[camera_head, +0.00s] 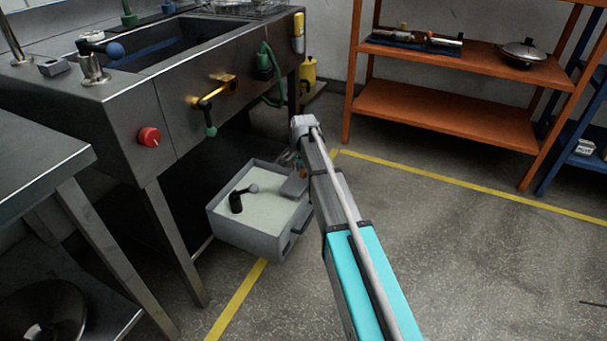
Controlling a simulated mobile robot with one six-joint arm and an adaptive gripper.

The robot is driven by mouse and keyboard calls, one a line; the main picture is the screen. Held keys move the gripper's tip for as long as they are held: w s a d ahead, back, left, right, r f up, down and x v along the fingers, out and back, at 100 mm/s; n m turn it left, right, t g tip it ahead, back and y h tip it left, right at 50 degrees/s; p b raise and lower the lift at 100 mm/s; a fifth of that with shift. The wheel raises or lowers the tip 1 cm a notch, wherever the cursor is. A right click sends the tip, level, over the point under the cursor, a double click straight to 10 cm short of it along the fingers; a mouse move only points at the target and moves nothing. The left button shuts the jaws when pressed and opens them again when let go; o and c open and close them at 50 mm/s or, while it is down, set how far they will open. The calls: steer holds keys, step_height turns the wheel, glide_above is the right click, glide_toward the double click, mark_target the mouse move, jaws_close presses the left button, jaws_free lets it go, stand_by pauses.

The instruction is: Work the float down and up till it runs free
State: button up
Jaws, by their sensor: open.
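A grey open-topped box (246,233) stands on the floor below the sink unit, with a pale surface inside. The ball is at or just above the pale surface; I cannot tell which. My gripper (293,168) is at the box's back right, to the right of the float and apart from it. It is open, and my arm hides much of it.
A steel table (40,150) is at left. Orange shelves (430,105) stand at back right.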

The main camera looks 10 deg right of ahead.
jaws_close()
stand_by(0.3)
step_height(320, 180, up, 5)
steer(key=p, duration=0.5)
steer(key=shift+r, duration=0.15)
stand_by(0.3)
jaws_free()
stand_by(0.4)
